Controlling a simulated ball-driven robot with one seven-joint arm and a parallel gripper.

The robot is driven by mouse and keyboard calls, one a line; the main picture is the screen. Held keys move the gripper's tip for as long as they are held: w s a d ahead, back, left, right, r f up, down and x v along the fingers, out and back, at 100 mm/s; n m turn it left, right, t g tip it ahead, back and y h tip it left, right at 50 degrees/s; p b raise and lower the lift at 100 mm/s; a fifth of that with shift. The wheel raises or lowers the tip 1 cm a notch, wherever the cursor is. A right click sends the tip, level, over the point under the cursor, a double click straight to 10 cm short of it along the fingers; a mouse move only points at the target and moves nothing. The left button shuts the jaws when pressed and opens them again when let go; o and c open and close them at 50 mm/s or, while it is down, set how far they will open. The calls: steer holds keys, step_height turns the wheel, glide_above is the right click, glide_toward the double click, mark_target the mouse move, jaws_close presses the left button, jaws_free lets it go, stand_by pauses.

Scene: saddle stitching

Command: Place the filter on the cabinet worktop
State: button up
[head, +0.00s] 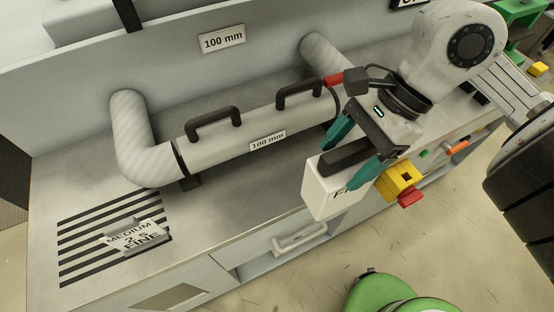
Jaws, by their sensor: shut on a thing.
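My gripper (357,158), with teal fingers, is shut on the dark top part of this box. The box is near the front edge of the cabinet worktop (238,207). I cannot tell whether it touches the worktop or hangs above it. The fingers and the box's tilt hide part of its label.
A grey pipe (225,143) with two black handles and a "100 mm" label runs along the back. A striped area (80,238) with a label plate (136,237) lies at left. A yellow block (398,180) with a red part sits right of the box. The middle worktop is clear.

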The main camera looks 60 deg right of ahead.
steer(key=w+d+f+p, duration=0.3)
steer(key=w+d+f, duration=0.4)
steer(key=w+f, duration=0.5)
steer(key=shift+f, duration=0.5)
steer(key=o, duration=1.7)
steer(key=shift+o, duration=0.2)
